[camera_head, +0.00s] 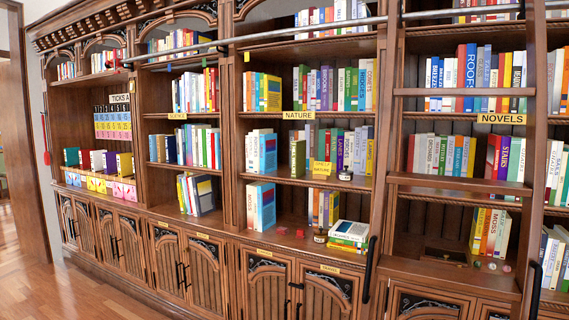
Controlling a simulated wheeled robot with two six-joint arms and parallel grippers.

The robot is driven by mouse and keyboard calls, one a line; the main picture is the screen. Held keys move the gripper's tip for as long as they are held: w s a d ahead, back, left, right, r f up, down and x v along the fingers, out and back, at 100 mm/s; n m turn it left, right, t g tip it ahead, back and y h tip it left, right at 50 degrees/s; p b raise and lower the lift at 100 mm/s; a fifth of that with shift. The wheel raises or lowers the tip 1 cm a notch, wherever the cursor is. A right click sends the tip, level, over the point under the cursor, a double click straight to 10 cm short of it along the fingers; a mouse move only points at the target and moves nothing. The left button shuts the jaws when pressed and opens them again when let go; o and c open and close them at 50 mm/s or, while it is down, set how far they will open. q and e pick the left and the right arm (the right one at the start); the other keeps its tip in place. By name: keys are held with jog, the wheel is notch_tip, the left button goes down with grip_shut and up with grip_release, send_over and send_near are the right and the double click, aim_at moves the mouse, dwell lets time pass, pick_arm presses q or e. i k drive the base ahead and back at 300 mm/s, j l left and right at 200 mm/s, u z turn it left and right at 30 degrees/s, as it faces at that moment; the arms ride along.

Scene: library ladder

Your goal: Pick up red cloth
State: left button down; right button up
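I cannot clearly make out a red cloth in the head view. A small red thing (46,157) hangs at the far left end of the bookcase, below a thin dark strip; it is too small to tell what it is. Another small red patch (112,61) shows near the left end of the metal rail. A tiny red object (299,233) sits on the lower ledge in the middle. Neither of my grippers is in view.
A wooden bookcase (228,150) full of books spans the view. A wooden ladder (455,184) stands in front of its right part, below the metal rail (255,38). Stacked books (348,233) and a dark jar (320,236) stand on the ledge. The wooden floor (75,292) is clear at lower left.

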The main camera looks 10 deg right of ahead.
aim_at(281, 230)
jog(key=i, duration=0.6)
jog(key=i+j+z, duration=0.15)
jog(key=i, duration=0.45)
